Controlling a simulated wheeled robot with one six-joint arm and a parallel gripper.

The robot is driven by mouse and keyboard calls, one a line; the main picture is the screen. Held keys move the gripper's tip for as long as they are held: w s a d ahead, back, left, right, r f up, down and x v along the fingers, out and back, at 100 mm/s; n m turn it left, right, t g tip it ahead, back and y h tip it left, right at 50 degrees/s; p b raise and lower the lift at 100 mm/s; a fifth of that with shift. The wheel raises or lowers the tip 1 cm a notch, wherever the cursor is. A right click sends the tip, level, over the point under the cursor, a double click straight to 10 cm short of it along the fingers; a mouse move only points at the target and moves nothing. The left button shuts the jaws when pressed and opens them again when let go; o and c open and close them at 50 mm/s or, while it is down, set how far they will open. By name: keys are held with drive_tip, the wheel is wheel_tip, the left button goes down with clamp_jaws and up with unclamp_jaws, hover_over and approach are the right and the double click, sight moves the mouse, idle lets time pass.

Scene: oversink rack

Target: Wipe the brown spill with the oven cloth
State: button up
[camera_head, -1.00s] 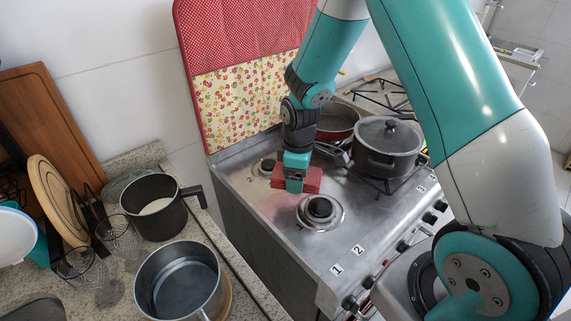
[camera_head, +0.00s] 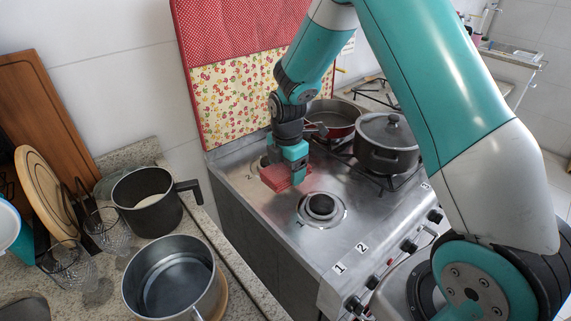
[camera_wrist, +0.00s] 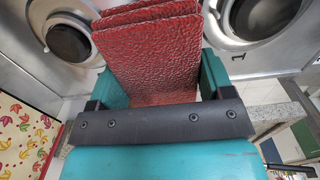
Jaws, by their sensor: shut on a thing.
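My gripper (camera_head: 292,165) is shut on the oven cloth (camera_head: 276,179), a folded, textured red pad. It is over the left part of the steel stove top (camera_head: 250,203), behind and left of the front burner (camera_head: 321,206). The cloth looks tilted; I cannot tell whether it touches the steel. In the wrist view the cloth (camera_wrist: 155,50) stands out in layers between the two teal fingers of my gripper (camera_wrist: 160,85). I see no brown spill in either view; the cloth and gripper hide part of the stove top.
A lidded grey pot (camera_head: 386,146) and a red pan (camera_head: 333,117) stand on the right and back burners. A red patterned stove cover (camera_head: 240,95) stands upright behind. Two pots, a dark one (camera_head: 147,213) and a steel one (camera_head: 165,255), stand on the left counter.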

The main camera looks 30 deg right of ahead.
sight(287, 190)
wheel_tip(287, 190, down, 5)
drive_tip(key=b, duration=0.3)
drive_tip(key=shift+r, duration=0.2)
drive_tip(key=shift+w+d, duration=0.1)
drive_tip(key=shift+d, duration=0.15)
drive_tip(key=shift+c, duration=0.3)
drive_tip(key=shift+w+d+f, duration=0.1)
drive_tip(key=shift+w+d, duration=0.05)
drive_tip(key=shift+d, duration=0.6)
drive_tip(key=shift+w+d+f, duration=0.1)
drive_tip(key=shift+w+d, duration=0.05)
drive_tip(key=shift+d, duration=0.6)
drive_tip(key=shift+s+a, duration=0.1)
drive_tip(key=shift+a, duration=0.55)
drive_tip(key=shift+s+a, duration=0.25)
drive_tip(key=shift+a, duration=0.7)
drive_tip(key=shift+a+r+p, duration=0.2)
drive_tip(key=shift+r+p, duration=0.1)
wheel_tip(287, 190, up, 3)
drive_tip(key=shift+s+d+f+p, duration=0.1)
drive_tip(key=shift+p, duration=0.6)
wheel_tip(287, 190, up, 5)
drive_tip(key=p, duration=0.4)
